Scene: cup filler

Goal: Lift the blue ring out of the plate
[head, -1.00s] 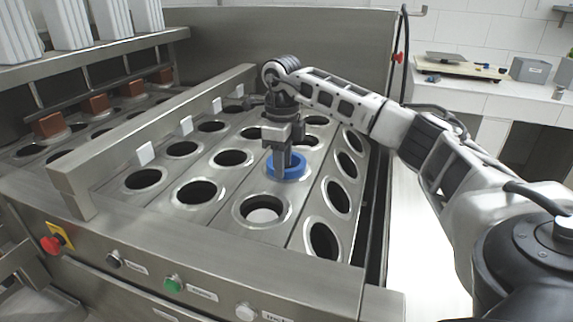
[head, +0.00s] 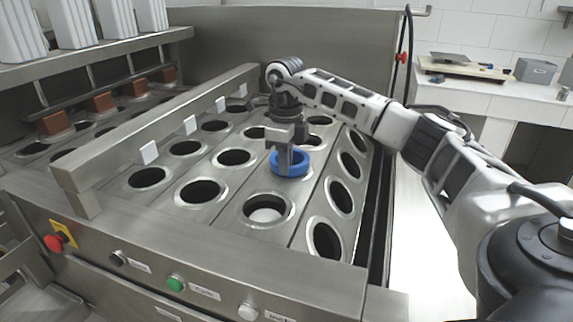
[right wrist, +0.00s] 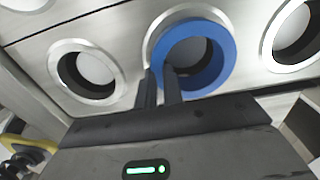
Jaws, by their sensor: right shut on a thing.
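The blue ring (head: 305,166) is at one of the round holes of the steel plate (head: 232,213), on the near right part of the plate. My right gripper (head: 286,166) points down and is shut on the ring's wall. In the right wrist view, the two fingers (right wrist: 160,84) pinch the left side of the ring (right wrist: 206,83). The ring sits off-centre from the hole's silver rim, which shows beyond its upper left; it appears slightly raised, but the exact gap cannot be told. My left gripper is out of view.
Several open holes surround the ring; the nearest one (head: 267,215) has a white bottom. A raised steel bar (head: 160,125) runs along the plate's left side. A tall steel wall (head: 300,40) stands behind. Buttons line the front panel.

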